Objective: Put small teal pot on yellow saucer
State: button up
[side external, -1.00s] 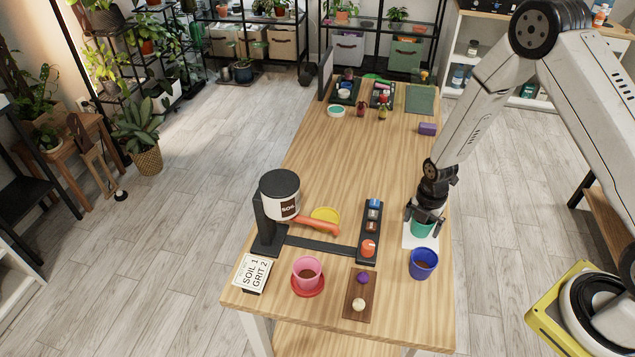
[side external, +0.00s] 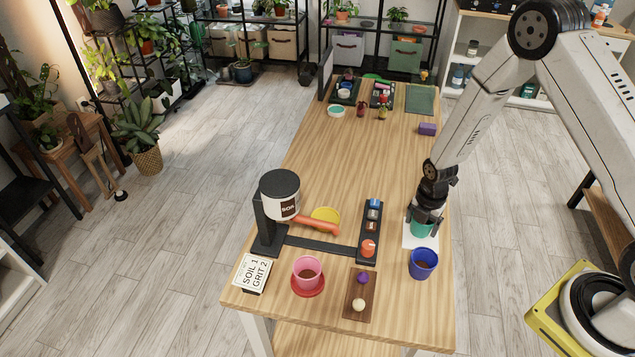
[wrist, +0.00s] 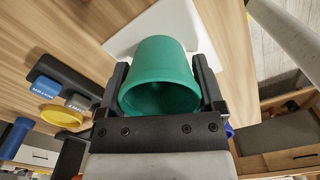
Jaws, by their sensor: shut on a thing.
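The small teal pot (side external: 421,230) is between the fingers of my gripper (side external: 424,218), which is shut on it. In the wrist view the teal pot (wrist: 160,75) fills the space between the two black fingertips of my gripper (wrist: 160,85), and its inside looks empty. The pot is over or on a white pad (side external: 412,241); I cannot tell whether it touches. The yellow saucer (side external: 325,214) lies on the table to the left, partly hidden by the orange spout of the soil dispenser. It also shows in the wrist view (wrist: 62,117) at left.
The soil dispenser (side external: 280,193) with its orange spout (side external: 317,226) stands over the saucer. A black button strip (side external: 371,230) lies between saucer and pot.

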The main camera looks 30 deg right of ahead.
jog(key=shift+r, duration=0.2)
jog(key=shift+r, duration=4.85)
jog(key=shift+a, duration=0.1)
jog(key=shift+n, duration=0.4)
jog(key=a+r, duration=0.1)
jog(key=a, duration=0.3)
jog(key=w+a+r, duration=0.1)
jog(key=a, duration=0.4)
jog(key=w+a, duration=0.1)
jog(key=a, duration=0.4)
jog(key=shift+w+r, duration=0.2)
jog(key=shift+r, duration=0.2)
jog(key=shift+a+r, duration=0.1)
jog(key=shift+a, duration=0.45)
jog(key=shift+w, duration=0.1)
